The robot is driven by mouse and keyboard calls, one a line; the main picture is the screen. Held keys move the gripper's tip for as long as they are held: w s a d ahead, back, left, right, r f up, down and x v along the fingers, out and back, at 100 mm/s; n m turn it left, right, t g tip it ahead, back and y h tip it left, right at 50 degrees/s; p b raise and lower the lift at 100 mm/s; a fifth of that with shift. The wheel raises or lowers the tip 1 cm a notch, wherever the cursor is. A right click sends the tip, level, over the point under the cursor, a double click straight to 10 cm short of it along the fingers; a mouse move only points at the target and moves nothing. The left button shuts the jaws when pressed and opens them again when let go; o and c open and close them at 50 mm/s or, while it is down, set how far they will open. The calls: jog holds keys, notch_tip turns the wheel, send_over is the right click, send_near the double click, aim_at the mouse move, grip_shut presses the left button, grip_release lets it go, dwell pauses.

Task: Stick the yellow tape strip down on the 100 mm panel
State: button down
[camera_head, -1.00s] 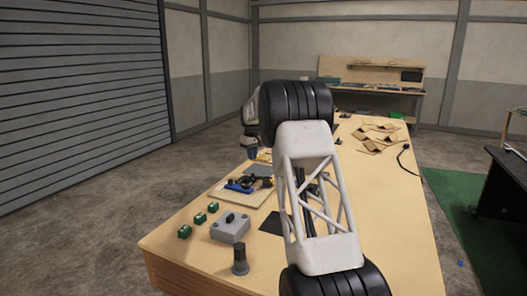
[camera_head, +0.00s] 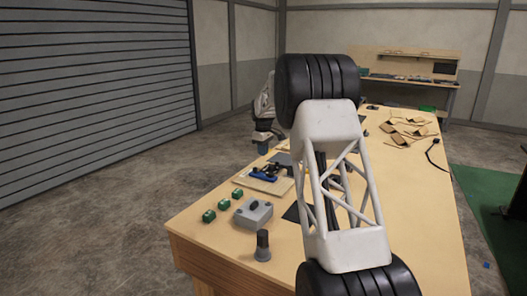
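My arm's wrist reaches past the table's far left side, and my gripper (camera_head: 263,146) hangs from it, small and dark. I cannot make out its fingers or anything between them. I cannot pick out the yellow tape strip in this view. A dark flat panel (camera_head: 284,158) lies on the table just right of the gripper, partly behind my arm. Whether it is the 100 mm panel I cannot tell. A light board (camera_head: 254,184) with blue and black parts (camera_head: 264,174) lies in front of it.
On the near left of the wooden table (camera_head: 215,245) stand several green blocks (camera_head: 223,204), a grey box (camera_head: 254,213) with a black knob and a dark cylinder (camera_head: 262,246). Brown pieces (camera_head: 408,131) and a black cable (camera_head: 434,152) lie at the far right. The table's right front is clear.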

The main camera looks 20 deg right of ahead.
aim_at(263, 172)
jog(key=shift+f, duration=0.15)
jog(key=shift+f, duration=3.1)
jog(key=shift+f, duration=0.85)
dwell(0.3)
jog(key=c, duration=1.2)
grip_release()
jog(key=shift+c, duration=0.2)
jog(key=shift+r, duration=0.15)
jog(key=shift+d+r, duration=0.1)
jog(key=shift+r, duration=3.7)
